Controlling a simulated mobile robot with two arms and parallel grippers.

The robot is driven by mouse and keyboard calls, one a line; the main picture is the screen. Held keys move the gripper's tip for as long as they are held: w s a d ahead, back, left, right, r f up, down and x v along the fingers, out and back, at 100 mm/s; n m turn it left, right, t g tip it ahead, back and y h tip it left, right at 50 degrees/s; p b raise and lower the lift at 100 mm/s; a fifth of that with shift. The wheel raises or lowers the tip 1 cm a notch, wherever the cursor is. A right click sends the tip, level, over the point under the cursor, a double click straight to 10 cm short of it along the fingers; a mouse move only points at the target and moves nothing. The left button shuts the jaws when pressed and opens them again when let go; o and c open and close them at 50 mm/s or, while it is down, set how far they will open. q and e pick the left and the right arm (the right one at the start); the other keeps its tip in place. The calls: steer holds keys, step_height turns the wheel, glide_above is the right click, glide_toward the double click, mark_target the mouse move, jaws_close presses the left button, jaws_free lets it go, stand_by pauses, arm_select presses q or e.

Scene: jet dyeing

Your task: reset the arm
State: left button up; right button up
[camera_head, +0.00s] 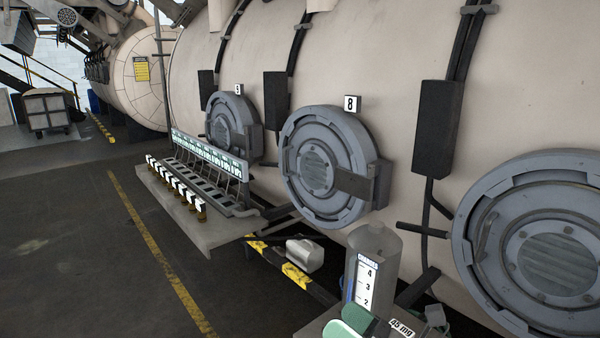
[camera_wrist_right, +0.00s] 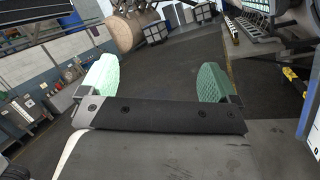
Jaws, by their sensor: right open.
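My right gripper (camera_head: 348,323) shows at the bottom edge of the head view, only its green finger pads visible. In the right wrist view the gripper (camera_wrist_right: 156,82) has its two green pads wide apart, with nothing between them but the view of the floor beyond. It is open and empty. In the head view it appears in front of the grey canister (camera_head: 373,252) with a level scale; I cannot tell the gap. My left gripper is in neither view.
A large beige vessel (camera_head: 400,45) with round grey hatches (camera_head: 318,168) runs along the right. A bench (camera_head: 205,228) holds a rack and a row of small bottles. Open dark floor (camera_head: 80,260) with a yellow line lies at left. A wheeled cart (camera_head: 46,108) stands far back.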

steer(key=s+d+f+m+t+h, duration=0.2)
steer(key=d+f+m+h, duration=0.35)
steer(key=m+h, duration=0.6)
steer(key=s+d+f+m+t+h, duration=0.15)
steer(key=d+f+m+h, duration=0.35)
steer(key=m, duration=1.2)
steer(key=s+d+f+m+g, duration=0.1)
steer(key=s+f+m+g, duration=0.55)
steer(key=s, duration=0.35)
steer(key=s+d+f+m+g, duration=0.2)
steer(key=s+f+m+g, duration=0.4)
steer(key=s, duration=0.4)
step_height(320, 180, down, 26)
steer(key=n+g, duration=0.1)
steer(key=n, duration=0.1)
steer(key=s+d+f+g, duration=0.1)
steer(key=s+d+f, duration=0.1)
steer(key=s+f, duration=1.3)
steer(key=shift+s+f+h, duration=0.35)
steer(key=shift+s+h, duration=0.1)
steer(key=shift+d, duration=0.1)
